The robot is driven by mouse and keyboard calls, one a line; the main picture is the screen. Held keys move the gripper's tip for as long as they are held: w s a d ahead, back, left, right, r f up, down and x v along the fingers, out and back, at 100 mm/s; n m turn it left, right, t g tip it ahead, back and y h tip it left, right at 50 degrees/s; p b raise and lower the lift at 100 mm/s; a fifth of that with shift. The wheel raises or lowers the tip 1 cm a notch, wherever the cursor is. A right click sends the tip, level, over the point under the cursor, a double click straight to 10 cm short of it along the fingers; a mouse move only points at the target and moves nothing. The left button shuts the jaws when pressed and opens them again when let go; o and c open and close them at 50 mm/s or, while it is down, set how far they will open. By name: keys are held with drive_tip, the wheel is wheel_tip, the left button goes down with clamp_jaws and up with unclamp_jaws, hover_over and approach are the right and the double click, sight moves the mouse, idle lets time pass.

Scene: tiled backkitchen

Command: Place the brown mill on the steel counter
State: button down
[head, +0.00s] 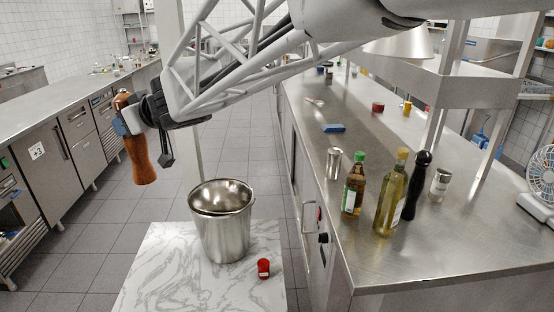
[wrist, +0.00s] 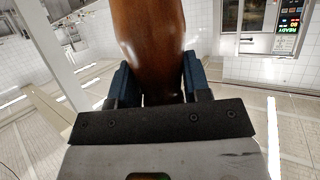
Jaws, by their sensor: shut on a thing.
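The brown wooden mill (head: 139,158) hangs in the air at the left in the head view, above the floor and left of the marble-topped table. My gripper (head: 128,118) is shut on it near its upper part. In the wrist view the mill's glossy brown body (wrist: 148,40) stands between the two blue finger pads of my gripper (wrist: 152,85). A steel counter (head: 400,240) runs along the right side, well apart from the mill. Another long steel counter (head: 75,98) runs along the left, behind the mill.
A steel bucket (head: 222,235) and a small red item (head: 264,268) stand on the marble-topped table (head: 165,270). The right counter holds a shaker (head: 333,163), bottles (head: 391,195), a black mill (head: 417,185) and a blue item (head: 334,128). Its front right part is bare.

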drive_tip(key=w+d+m+t+h, duration=0.2)
drive_tip(key=w+d, duration=0.5)
drive_tip(key=d, duration=0.6)
drive_tip(key=w+d+m+t+h, duration=0.25)
drive_tip(key=w+d, duration=0.55)
drive_tip(key=d, duration=0.5)
drive_tip(key=w+d+m+t+h, duration=0.25)
drive_tip(key=d+m+h, duration=0.2)
drive_tip(key=d, duration=2.25)
drive_tip(key=s+d+m+h, duration=0.2)
drive_tip(key=s+d, duration=0.1)
drive_tip(key=d, duration=0.8)
drive_tip(key=s+d+m+h, duration=0.2)
drive_tip(key=s+d, duration=0.1)
drive_tip(key=d, duration=0.9)
drive_tip(key=s+d+m+h, duration=0.2)
drive_tip(key=s+d, duration=0.2)
drive_tip(key=d, duration=0.7)
wheel_tip(320, 180, down, 18)
drive_tip(key=shift+w+g, duration=0.3)
drive_tip(key=shift+f, duration=0.1)
